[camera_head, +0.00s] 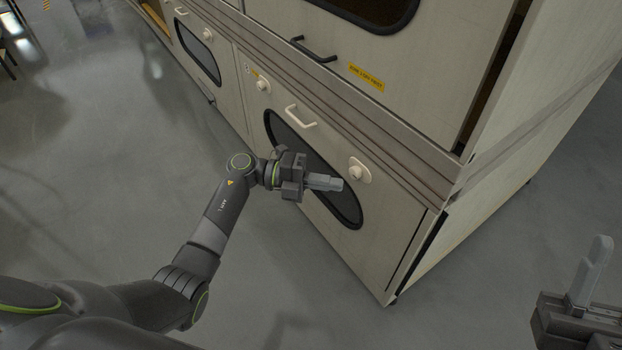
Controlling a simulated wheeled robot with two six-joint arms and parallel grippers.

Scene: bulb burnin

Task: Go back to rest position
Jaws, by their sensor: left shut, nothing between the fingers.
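My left gripper (324,183) is shut and empty. In the head view it is in front of the lower door's dark oval window, a little left of a white knob (356,173). I cannot tell whether it touches the door. My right gripper (592,275) shows only in part at the lower right edge, over the floor and apart from the cabinet. One pale finger points up; the rest is cut off by the frame, so its opening cannot be judged.
A large cream cabinet (405,255) fills the upper middle and right. Its lower door has a white handle (301,116); a dark handle (313,50) sits above, near a yellow label (366,78). Grey floor (480,290) is clear right of the cabinet and at left.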

